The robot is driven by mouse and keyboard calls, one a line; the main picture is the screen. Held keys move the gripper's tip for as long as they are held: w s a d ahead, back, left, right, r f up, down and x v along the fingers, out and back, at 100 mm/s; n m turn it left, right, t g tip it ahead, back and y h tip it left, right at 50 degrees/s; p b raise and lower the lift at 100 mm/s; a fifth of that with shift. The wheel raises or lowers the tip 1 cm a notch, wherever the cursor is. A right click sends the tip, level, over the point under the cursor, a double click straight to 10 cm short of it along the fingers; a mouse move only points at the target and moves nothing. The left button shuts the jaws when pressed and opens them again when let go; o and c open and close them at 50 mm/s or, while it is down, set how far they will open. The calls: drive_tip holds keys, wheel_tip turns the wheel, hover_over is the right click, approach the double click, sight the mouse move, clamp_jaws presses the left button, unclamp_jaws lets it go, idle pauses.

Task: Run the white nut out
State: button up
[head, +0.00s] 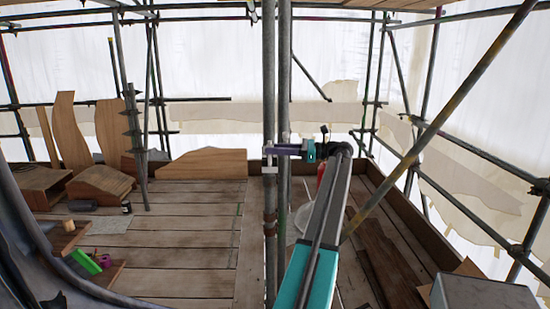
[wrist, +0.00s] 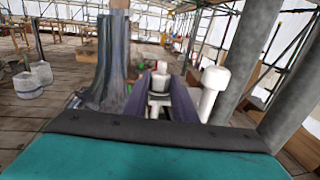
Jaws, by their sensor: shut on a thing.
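The white nut (wrist: 160,84) shows between the two dark purple fingers of my gripper (wrist: 160,100) in the wrist view. The fingers are shut on it from left and right, and they hide its sides. A white piece with a round head (wrist: 214,80) stands upright just right of the fingers. In the head view my gripper (head: 275,150) reaches left from my arm to the upright grey poles (head: 269,90). A small pale fitting (head: 268,161) shows there at the pole. The nut's thread is too small to make out.
Thick grey poles (wrist: 245,60) stand close on the right in the wrist view, and a grey flared column (wrist: 108,65) stands on the left. A slanting scaffold tube (head: 440,120) crosses the right side. Planks and a green thing (head: 86,261) lie left; the middle deck (head: 185,225) is clear.

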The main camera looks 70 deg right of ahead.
drive_tip(key=shift+s+f+n+y+b, duration=0.15)
drive_tip(key=shift+f+n+y+b, duration=0.1)
drive_tip(key=shift+n+y+b, duration=0.3)
drive_tip(key=o, duration=1)
drive_tip(key=shift+d, duration=0.1)
drive_tip(key=shift+o, duration=0.2)
drive_tip(key=shift+r, duration=0.15)
